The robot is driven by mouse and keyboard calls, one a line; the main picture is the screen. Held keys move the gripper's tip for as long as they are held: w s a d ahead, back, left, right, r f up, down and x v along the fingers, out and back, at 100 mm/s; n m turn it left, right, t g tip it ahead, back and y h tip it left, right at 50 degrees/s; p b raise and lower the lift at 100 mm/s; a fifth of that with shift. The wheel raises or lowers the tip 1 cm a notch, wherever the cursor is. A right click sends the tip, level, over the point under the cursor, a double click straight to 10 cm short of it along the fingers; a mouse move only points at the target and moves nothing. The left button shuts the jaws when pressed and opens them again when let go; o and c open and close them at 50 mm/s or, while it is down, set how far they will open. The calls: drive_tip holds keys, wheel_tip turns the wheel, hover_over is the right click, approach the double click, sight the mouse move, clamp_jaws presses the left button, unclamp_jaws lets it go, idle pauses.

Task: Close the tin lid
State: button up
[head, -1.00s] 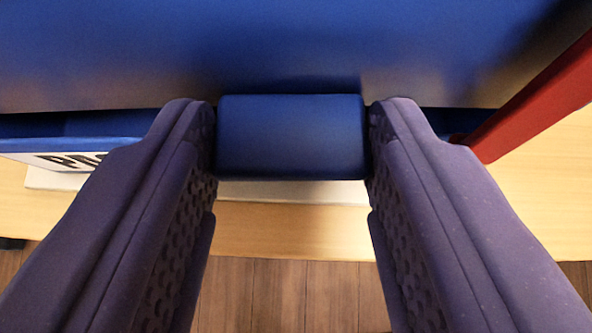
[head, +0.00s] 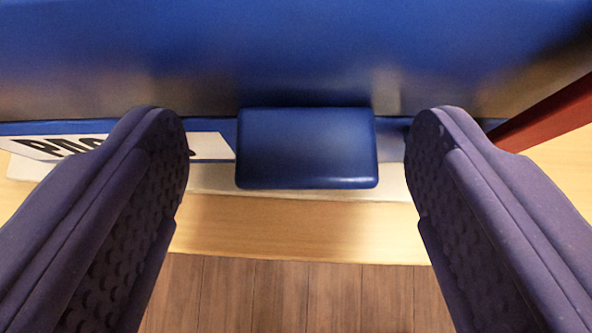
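The blue tin lid (head: 300,50) fills the top of the view, with a glossy flat surface. A blue rectangular tab (head: 307,148) sticks out from its front edge. Below the lid edge, a strip of the blue tin front shows with a white label (head: 212,146) and black letters, partly covered by my left finger. My gripper (head: 296,135) is open, its two purple padded fingers on either side of the tab with a gap on each side. The lid lies close over the tin's front; I cannot tell whether it is fully seated.
A red bar (head: 548,112) runs diagonally at the right, behind the right finger. A pale wooden table edge (head: 300,228) lies below the tin, with a pale strip under the tin. Dark wooden floor boards (head: 285,295) show beyond the table edge.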

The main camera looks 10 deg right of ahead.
drive_tip(key=p+v, duration=0.3)
drive_tip(key=v, duration=0.4)
drive_tip(key=shift+s+r, duration=0.2)
drive_tip(key=shift+s, duration=0.15)
drive_tip(key=shift+a, duration=0.1)
